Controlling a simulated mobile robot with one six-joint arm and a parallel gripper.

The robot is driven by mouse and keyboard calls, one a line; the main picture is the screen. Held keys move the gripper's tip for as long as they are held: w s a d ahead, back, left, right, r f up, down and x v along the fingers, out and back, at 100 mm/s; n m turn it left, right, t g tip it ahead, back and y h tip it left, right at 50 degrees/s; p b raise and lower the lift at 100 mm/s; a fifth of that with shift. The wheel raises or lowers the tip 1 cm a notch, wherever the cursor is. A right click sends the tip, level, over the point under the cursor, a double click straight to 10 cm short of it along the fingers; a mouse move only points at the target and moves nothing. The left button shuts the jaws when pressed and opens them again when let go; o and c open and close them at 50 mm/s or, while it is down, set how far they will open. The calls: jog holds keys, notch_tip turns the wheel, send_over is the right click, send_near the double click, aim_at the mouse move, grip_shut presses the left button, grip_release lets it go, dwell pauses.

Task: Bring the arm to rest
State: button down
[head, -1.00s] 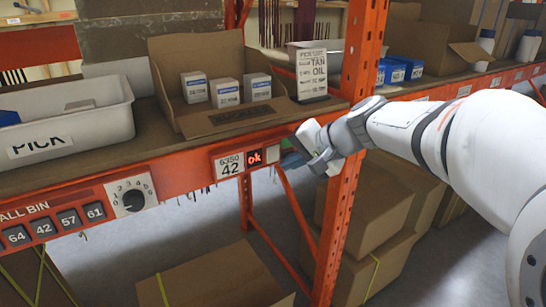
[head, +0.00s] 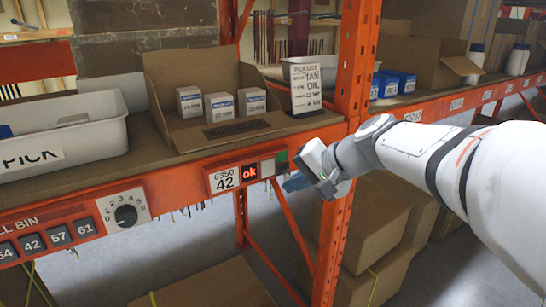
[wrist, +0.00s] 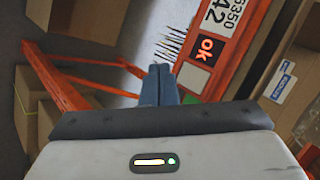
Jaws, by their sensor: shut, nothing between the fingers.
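My gripper (head: 297,184) is in front of the orange shelf beam, just right of the label panel (head: 234,175) that reads "6350 42" with a lit red "ok" display. In the wrist view my gripper's blue fingers (wrist: 159,86) are together, with nothing between them. They point past the lower side of the beam, close to the panel's pale and green squares. My white arm (head: 420,150) reaches in from the right in the head view, in front of the orange upright.
Above the beam, an open cardboard bin (head: 236,130) holds small white-and-blue boxes, with a "TAN OIL" sign (head: 306,88) beside it. A white "PICK" tote (head: 95,150) stands at left. The orange upright (head: 352,100) is close to my wrist. Cardboard boxes (head: 385,225) stand below.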

jog(key=s+d+f+n+g+h, duration=0.1)
jog(key=s+d+f+h, duration=0.3)
jog(key=s, duration=0.5)
jog(key=s+d+f+n+g+h, duration=0.1)
jog(key=s+d+f+n+h, duration=0.2)
jog(key=s+d+f, duration=0.5)
jog(key=shift+s+d+f+h, duration=0.25)
jog(key=shift+s+h, duration=0.2)
jog(key=shift+h, duration=0.15)
